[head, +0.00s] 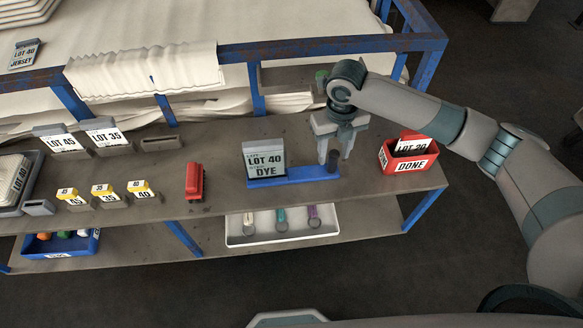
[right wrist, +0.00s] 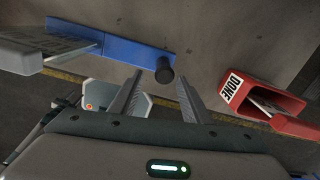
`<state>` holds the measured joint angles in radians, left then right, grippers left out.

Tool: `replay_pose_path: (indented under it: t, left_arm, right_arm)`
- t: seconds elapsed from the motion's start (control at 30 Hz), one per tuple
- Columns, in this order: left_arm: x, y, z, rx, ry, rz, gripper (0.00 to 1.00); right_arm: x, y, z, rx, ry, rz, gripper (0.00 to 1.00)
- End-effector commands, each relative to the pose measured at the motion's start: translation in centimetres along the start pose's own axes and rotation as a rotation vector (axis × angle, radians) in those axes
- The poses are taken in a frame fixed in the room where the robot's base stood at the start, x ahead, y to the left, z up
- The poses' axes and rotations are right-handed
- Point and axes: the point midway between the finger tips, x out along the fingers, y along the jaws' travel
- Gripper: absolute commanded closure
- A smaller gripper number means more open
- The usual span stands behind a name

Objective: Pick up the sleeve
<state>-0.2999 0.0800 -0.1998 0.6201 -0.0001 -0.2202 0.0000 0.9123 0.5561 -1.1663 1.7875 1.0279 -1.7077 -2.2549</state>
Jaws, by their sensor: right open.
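A grey, clear-faced sleeve with a card reading LOT 40 DYE (head: 265,161) stands upright at the left end of a blue base (head: 296,177). In the right wrist view part of the grey holder shows at the left (right wrist: 50,50), with the blue base (right wrist: 125,42) beside it. A short dark cylinder (head: 334,161) stands at the base's right end; it also shows in the right wrist view (right wrist: 165,69). My right gripper (head: 335,157) is open and empty, pointing down over the cylinder, right of the sleeve. My left gripper is out of view.
A red DONE box (head: 408,166) holding a LOT 20 card stands right of my right gripper. A red tool (head: 195,182) and small numbered holders (head: 103,195) stand left. A white tray (head: 281,237) is on the lower shelf. A blue rail (head: 330,46) runs behind.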

Motion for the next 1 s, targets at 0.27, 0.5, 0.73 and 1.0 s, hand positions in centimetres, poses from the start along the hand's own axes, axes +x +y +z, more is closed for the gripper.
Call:
replay_pose_path:
  t: [0.27,0.5,0.73,1.0]
  left_arm:
    - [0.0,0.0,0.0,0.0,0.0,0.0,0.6]
    - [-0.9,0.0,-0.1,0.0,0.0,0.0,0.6]
    - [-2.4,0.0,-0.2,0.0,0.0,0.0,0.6]
    - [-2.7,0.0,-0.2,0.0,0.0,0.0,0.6]
  right_arm:
    - [0.1,0.0,0.0,-0.001,0.0,0.0,0.57]
    - [1.0,-0.2,0.2,0.001,0.003,0.0,0.57]
    - [3.7,-0.5,0.7,0.001,0.004,0.0,0.57]
    - [5.3,-0.5,0.8,-0.001,0.0,-0.001,0.57]
